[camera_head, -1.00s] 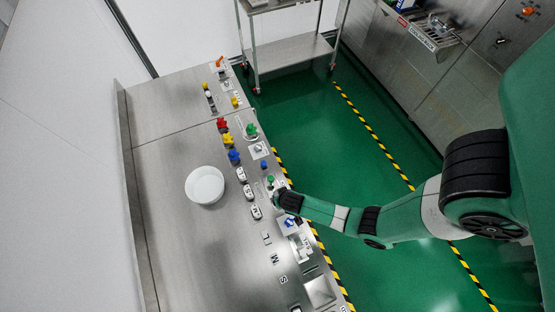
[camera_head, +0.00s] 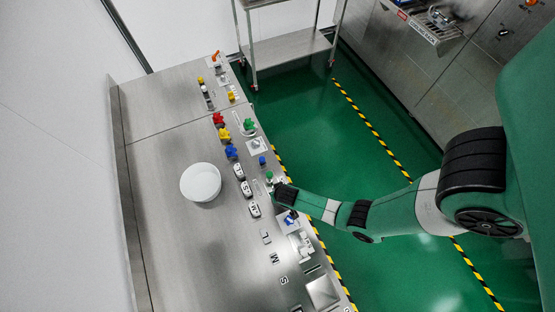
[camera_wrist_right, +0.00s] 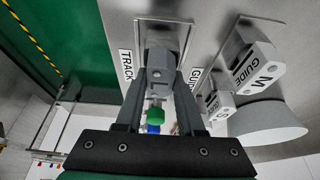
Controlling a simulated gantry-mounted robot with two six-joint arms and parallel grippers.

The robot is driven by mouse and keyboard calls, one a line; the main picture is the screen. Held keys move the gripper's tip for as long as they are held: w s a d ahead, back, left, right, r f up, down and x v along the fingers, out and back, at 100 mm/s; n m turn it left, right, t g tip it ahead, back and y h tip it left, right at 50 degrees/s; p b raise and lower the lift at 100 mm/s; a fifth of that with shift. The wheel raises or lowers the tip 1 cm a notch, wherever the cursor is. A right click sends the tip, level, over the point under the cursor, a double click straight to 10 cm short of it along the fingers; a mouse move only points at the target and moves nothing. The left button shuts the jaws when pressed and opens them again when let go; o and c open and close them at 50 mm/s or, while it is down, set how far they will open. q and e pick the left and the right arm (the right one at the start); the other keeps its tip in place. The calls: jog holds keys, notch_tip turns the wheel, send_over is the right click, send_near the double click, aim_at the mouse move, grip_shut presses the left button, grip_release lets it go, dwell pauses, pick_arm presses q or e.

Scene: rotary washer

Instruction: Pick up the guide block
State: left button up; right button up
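Two white guide blocks, marked M (camera_wrist_right: 256,67) and S (camera_wrist_right: 220,104), stand on the steel bench at the right in the right wrist view. In the head view several white blocks (camera_head: 246,188) form a row left of my right gripper. My right gripper (camera_wrist_right: 160,78) points at a grey block with a round hole (camera_wrist_right: 158,54) on a light plate. Its two fingers are apart, with the grey block at their tips. I cannot tell whether they touch it. In the head view my right arm's dark wrist (camera_head: 284,194) hides the gripper. My left gripper is not in view.
Coloured pieces (camera_head: 224,134) line the bench farther back. A steel cart (camera_head: 290,50) stands beyond. The bench's left part is clear.

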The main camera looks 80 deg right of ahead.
grip_shut()
